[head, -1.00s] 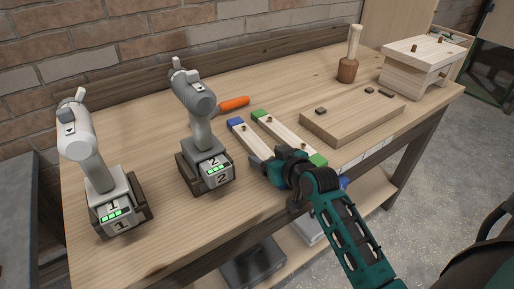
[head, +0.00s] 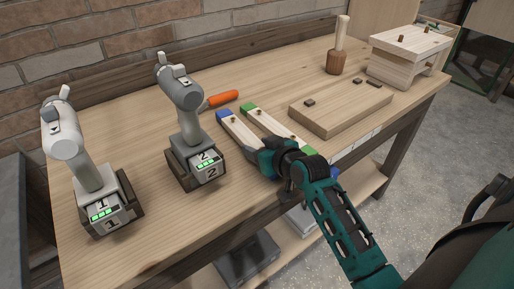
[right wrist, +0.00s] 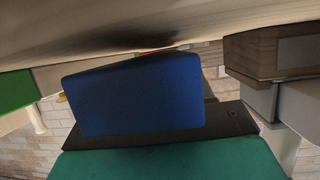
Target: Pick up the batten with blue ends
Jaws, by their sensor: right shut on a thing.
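The batten with blue ends (head: 240,132) is a pale strip lying on the workbench (head: 120,190). Its far blue end (head: 224,115) shows in the head view; its near end is hidden by my right gripper (head: 262,155). In the right wrist view the near blue end (right wrist: 135,95) fills the middle, close in front of the teal gripper body (right wrist: 170,162). My right gripper is shut on the batten at this near end. I cannot tell whether the batten is clear of the bench top. My left gripper is not in view.
A batten with green ends (head: 272,123) lies just right. Drill two (head: 183,100) stands close left, drill one (head: 70,150) farther left. An orange-handled tool (head: 222,98) lies behind. A wooden board (head: 340,108), a mallet (head: 338,55) and a small wooden stand (head: 408,50) are farther right.

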